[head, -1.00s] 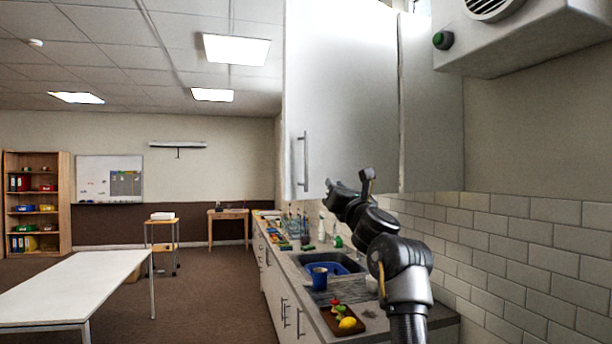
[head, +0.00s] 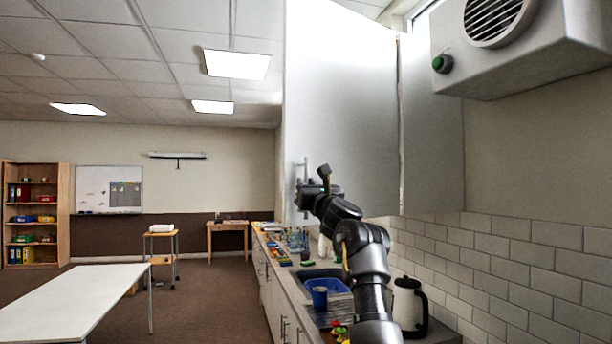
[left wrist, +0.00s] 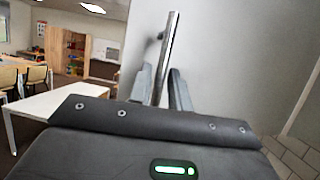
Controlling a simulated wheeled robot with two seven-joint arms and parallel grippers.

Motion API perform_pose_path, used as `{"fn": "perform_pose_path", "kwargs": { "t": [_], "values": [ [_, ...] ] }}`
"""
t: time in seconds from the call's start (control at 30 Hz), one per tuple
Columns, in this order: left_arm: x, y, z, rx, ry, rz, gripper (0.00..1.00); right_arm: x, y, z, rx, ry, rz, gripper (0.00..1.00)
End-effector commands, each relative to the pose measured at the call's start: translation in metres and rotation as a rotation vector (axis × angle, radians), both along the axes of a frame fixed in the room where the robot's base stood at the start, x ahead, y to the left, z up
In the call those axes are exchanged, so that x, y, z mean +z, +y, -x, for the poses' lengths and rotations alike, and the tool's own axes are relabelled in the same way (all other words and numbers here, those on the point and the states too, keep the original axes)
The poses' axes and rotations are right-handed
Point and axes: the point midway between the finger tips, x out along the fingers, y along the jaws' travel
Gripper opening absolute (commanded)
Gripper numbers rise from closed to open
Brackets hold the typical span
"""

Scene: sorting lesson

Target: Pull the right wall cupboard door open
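The cupboard door (head: 345,110) is a tall white panel with a vertical metal bar handle (head: 305,168) near its lower left edge. I see no opening into the cupboard. My left gripper (head: 308,190) is at the lower part of the handle and partly hides it. In the left wrist view the bar handle (left wrist: 168,45) stands between the two grey fingers of my left gripper (left wrist: 161,88), one on each side. The fingers look apart, with a slight gap to the bar. My right gripper is not in view.
A counter with a sink and blue basin (head: 325,286), a blue cup (head: 319,297) and a white kettle (head: 408,305) lies below the cupboard. A vent box (head: 500,50) hangs at the upper right. A white table (head: 70,300) stands at the left, with open floor between.

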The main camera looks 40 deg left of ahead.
Motion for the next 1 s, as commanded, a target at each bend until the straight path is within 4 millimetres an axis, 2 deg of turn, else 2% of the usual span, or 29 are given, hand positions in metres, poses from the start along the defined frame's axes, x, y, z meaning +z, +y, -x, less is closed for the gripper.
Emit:
{"fn": "perform_pose_path", "kwargs": {
  "t": [0.13,0.43,0.47,0.6,0.87,1.0],
  "values": [
    [0.005,0.009,-0.005,0.0,0.001,0.0,0.19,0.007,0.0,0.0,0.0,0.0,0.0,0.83],
    [0.004,0.011,-0.006,0.0,0.0,0.001,0.19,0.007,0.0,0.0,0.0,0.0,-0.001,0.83],
    [0.004,0.011,-0.006,0.0,0.0,0.001,0.18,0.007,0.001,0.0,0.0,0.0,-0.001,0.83],
    [0.004,0.011,-0.006,0.0,0.0,0.0,0.0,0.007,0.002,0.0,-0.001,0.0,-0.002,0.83],
    [0.004,0.011,-0.006,0.0,0.0,0.0,0.0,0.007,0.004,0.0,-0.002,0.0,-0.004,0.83],
    [0.004,0.023,-0.008,-0.021,-0.001,-0.002,0.0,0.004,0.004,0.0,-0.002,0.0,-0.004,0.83]
  ]
}}
